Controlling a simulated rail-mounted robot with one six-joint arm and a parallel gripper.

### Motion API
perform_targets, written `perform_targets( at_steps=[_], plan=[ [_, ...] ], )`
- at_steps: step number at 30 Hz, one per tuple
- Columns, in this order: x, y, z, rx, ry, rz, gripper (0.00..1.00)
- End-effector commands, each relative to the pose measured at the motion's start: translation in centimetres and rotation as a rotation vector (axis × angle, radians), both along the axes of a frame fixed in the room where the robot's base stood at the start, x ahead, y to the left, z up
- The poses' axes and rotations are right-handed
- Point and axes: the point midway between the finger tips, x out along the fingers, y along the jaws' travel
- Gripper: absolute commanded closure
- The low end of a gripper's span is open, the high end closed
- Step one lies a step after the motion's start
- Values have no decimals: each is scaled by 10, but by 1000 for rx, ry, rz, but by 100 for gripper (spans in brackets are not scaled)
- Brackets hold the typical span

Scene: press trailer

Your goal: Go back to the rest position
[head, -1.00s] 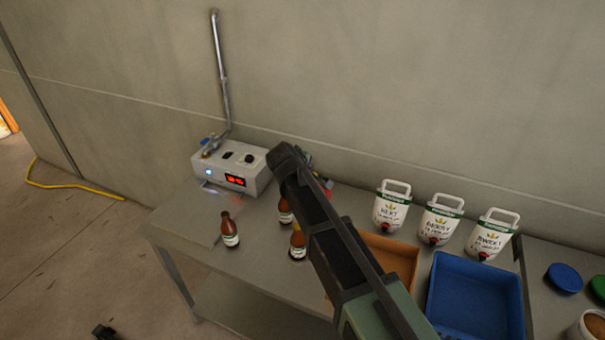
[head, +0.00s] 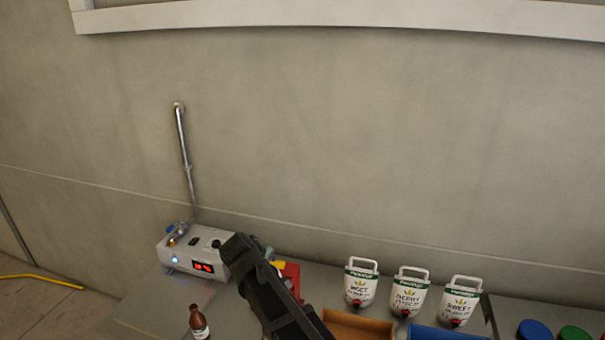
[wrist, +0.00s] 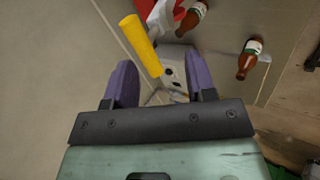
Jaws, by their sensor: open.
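My gripper (wrist: 160,78) shows in the wrist view with its two purple fingers spread apart. A thing with a yellow handle (wrist: 139,38) and a thin metal shaft shows ahead of the fingers. I see no grip on it, and its exact distance is unclear. In the head view the dark end of my arm is over the bench beside the grey control box (head: 203,250); the fingertips cannot be made out there.
A red thing (head: 290,277) lies right of my arm. Three white jugs (head: 409,292), an orange tray (head: 357,326) and a blue tray (head: 445,334) are further right.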

Motion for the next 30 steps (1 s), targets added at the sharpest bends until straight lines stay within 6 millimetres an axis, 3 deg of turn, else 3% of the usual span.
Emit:
perform_targets(
  at_steps=[1,2,9,12,15,19,30],
  plan=[
    [-28,-19,-14,58,64,-95,49],
    [-41,-37,-31,100,108,-177,49],
    [-133,-215,-176,371,405,-844,49],
    [-159,-270,-220,450,455,-1010,49],
    [-163,-308,-240,482,441,-1097,49],
    [-161,-325,-241,491,431,-1137,49],
    [-160,-324,-236,490,429,-1132,49]
  ],
)
